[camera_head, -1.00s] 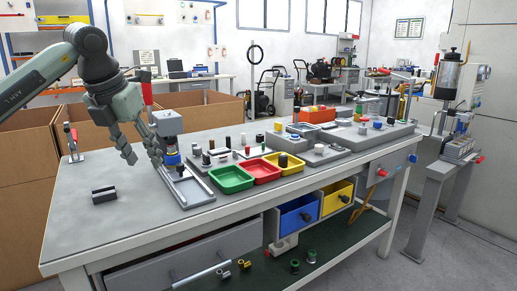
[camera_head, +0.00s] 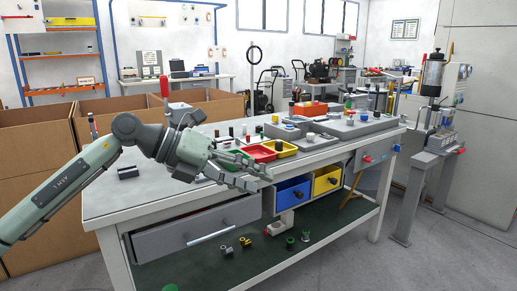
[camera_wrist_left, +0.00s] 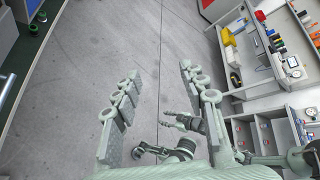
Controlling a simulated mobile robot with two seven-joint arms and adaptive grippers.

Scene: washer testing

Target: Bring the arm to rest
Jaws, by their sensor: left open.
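My left arm comes in from the left in the head view, lower than the tabletop's back edge and in front of the workbench (camera_head: 110,208). My left gripper (camera_head: 258,176) is open and empty, its fingers pointing right near the bench's front edge.
Green, red (camera_head: 260,152) and yellow (camera_head: 282,147) trays sit on the bench behind the gripper. Blue (camera_head: 292,192) and yellow (camera_head: 327,180) bins hang under the tabletop. A grey stand (camera_head: 418,170) is at the right. The floor in front of the bench is free.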

